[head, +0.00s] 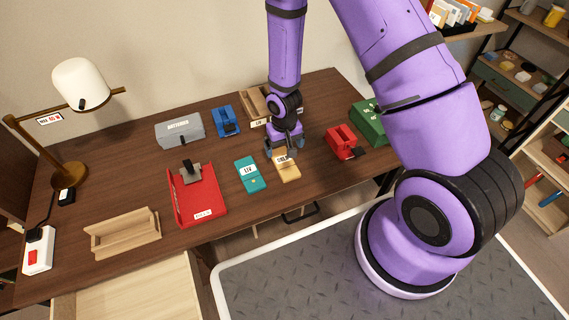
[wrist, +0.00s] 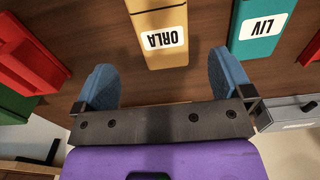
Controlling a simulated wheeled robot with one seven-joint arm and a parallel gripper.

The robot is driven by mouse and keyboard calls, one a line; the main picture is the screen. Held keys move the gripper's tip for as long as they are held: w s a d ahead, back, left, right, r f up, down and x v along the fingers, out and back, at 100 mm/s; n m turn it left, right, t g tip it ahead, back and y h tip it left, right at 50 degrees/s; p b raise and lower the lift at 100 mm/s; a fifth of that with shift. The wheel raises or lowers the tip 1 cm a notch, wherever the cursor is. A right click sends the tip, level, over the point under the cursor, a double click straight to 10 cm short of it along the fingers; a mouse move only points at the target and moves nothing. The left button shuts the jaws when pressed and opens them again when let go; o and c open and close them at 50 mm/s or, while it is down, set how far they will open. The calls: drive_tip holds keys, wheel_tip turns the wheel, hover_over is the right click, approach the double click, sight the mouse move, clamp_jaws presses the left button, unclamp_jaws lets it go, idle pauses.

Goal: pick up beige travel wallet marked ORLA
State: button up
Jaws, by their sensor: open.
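The beige travel wallet (head: 289,171) lies on the brown desk, and its white label reads ORLA upside down in the wrist view (wrist: 160,13). My gripper (head: 282,146) is above the desk at the wallet's far end and covers part of it in the head view. In the wrist view my gripper (wrist: 162,80) has its two blue fingers wide apart, with nothing between them. The wallet's labelled end lies ahead of the gap, roughly centred between the fingers. I cannot tell the exact height of the fingertips above the desk.
A teal wallet marked LIV (head: 250,174) lies close beside the beige one. A red clipboard-like holder (head: 197,200) is left. Bare desk (head: 316,165) lies right of the wallet.

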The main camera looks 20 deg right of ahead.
sight(283, 159)
drive_tip(key=shift+w+a+f, duration=0.1)
drive_tip(key=shift+a+f, duration=0.05)
drive_tip(key=shift+f, duration=3.1)
drive_tip(key=c, duration=1.1)
